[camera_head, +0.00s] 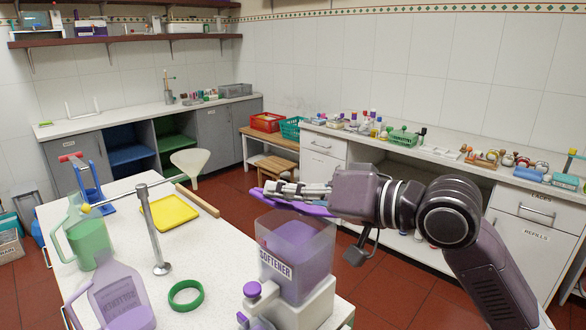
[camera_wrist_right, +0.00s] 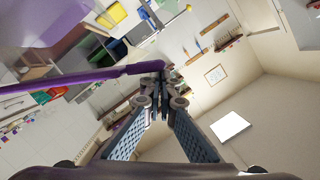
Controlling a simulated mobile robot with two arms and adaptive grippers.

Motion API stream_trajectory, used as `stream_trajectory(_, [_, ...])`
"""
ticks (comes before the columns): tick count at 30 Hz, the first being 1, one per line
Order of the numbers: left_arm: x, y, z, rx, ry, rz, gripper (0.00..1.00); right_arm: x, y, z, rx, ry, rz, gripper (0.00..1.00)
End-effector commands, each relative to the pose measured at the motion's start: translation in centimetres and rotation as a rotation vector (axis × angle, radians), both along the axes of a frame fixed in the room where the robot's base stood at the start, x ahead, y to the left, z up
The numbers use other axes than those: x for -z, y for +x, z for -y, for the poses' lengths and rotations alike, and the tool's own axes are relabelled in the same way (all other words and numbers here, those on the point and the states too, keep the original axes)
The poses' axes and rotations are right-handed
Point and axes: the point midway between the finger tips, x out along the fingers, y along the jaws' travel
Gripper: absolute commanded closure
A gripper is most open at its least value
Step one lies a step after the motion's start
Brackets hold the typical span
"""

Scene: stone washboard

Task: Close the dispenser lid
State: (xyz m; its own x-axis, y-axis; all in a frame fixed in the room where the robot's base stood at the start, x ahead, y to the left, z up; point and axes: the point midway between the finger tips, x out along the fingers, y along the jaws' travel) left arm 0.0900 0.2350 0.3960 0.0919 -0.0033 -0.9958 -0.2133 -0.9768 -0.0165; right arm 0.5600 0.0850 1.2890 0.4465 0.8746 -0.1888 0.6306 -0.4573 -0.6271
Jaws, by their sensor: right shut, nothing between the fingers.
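The softener dispenser (camera_head: 290,259) stands on the near table, a clear tank of purple liquid on a white base. Its purple lid (camera_head: 310,209) is raised at the tank's back edge, partly hidden behind my right gripper; the tank's top is open. My right gripper (camera_head: 275,188) is shut and empty, pointing left, at the lid's upper part. In the right wrist view, the lid (camera_wrist_right: 75,82) shows as a thin purple band reaching the shut fingertips (camera_wrist_right: 154,78). It looks very close to them, but I cannot tell whether they touch. My left gripper is not in view.
On the table are a purple jug (camera_head: 120,299), a green jug (camera_head: 88,243), a green ring (camera_head: 186,295), a metal post (camera_head: 153,230) and a yellow tray (camera_head: 169,212). A white funnel (camera_head: 190,161) is at the back. Counters with small items line the walls.

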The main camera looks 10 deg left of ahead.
Motion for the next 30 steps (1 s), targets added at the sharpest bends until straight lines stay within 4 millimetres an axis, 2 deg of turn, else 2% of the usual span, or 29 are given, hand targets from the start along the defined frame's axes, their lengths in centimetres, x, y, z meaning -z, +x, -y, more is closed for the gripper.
stream_trajectory(6, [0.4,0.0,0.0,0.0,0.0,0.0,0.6,3.0,-1.2,-0.8,-0.001,-0.117,0.158,1.0])
stream_trajectory(15, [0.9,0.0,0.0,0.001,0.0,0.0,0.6,6.0,-1.7,-1.2,0.001,-0.235,0.322,1.0])
stream_trajectory(21, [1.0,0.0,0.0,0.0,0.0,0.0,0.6,7.2,-1.8,-1.3,0.0,-0.28,0.384,1.0])
stream_trajectory(30, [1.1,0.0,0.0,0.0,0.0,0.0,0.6,7.8,-1.7,-1.3,0.0,-0.301,0.413,1.0])
